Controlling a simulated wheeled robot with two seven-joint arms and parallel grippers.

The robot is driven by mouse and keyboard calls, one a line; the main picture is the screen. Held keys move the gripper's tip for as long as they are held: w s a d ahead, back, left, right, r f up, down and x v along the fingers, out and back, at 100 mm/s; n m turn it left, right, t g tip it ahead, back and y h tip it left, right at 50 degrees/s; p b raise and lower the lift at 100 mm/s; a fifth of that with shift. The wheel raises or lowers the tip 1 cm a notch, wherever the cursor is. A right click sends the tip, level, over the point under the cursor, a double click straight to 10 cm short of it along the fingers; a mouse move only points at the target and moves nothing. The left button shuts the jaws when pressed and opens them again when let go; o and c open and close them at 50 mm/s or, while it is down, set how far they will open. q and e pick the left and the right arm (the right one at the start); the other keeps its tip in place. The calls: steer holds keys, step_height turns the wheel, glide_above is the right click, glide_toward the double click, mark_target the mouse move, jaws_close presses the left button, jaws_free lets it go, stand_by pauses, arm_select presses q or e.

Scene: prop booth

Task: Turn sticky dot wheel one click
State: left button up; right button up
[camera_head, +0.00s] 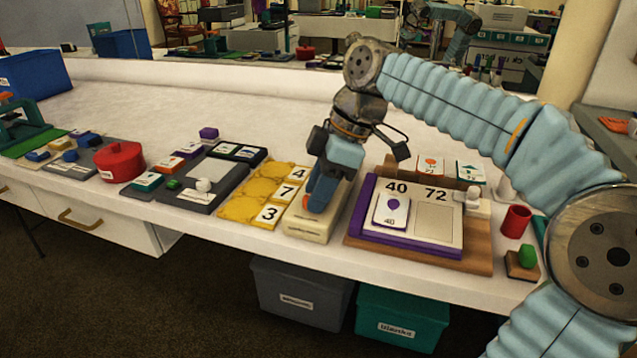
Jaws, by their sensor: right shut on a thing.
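My right gripper (318,205) points down onto a low cream block (308,229) with a small printed label, near the front edge of the counter. A small orange spot (306,201) shows beside the fingertips. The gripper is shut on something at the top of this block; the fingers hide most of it. The block looks like the holder of the sticky dot wheel, but its label is too small to read and I cannot make out the wheel itself. My left gripper is out of view.
Left of the block is a yellow board (247,203) with cards 4, 7 and 3. Right is a wooden board (475,258) with a purple-edged panel numbered 40 and 72. A red round container (120,160) stands farther left. The counter (230,110) behind is clear.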

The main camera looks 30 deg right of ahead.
steer(key=shift+w+n+g+p, duration=0.2)
steer(key=shift+n+g+p, duration=0.55)
steer(key=shift+n, duration=1.25)
steer(key=o, duration=1)
steer(key=shift+o, duration=0.2)
steer(key=p+v, duration=0.1)
steer(key=v, duration=1.2)
steer(key=shift+d+r, duration=0.3)
steer(key=shift+d, duration=0.05)
steer(key=shift+w, duration=0.1)
